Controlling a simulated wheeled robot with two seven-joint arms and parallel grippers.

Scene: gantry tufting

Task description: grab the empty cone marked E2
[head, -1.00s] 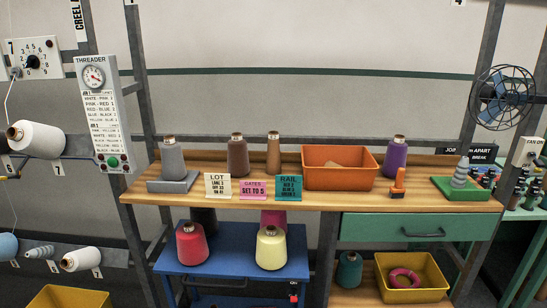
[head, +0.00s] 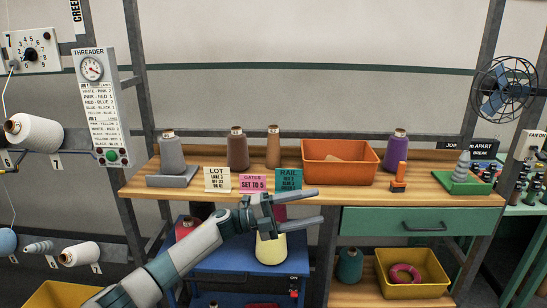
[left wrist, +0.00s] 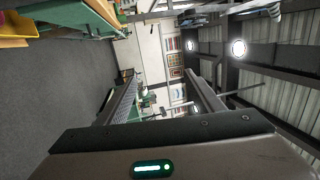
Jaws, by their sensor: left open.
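I cannot read an E2 mark on any cone. A bare grey ridged cone (head: 463,166) stands upright on a green base (head: 464,183) at the right end of the wooden bench. A similar grey ridged cone (head: 38,248) lies on its side on the rack at left. My left gripper (head: 318,207) is open and empty in front of the bench edge, pointing right, well apart from both cones. It hides part of the pale yellow cone (head: 271,250). In the left wrist view nothing is between its fingers (left wrist: 165,78). My right gripper is not in view.
The wooden bench (head: 210,201) holds grey, brown, tan and purple yarn cones, an orange bin (head: 340,182), sign cards and an orange-and-black tool (head: 398,178). A blue cart (head: 225,262) stands below. A fan (head: 502,90) is at upper right. A yellow bin (head: 410,290) sits under the drawer.

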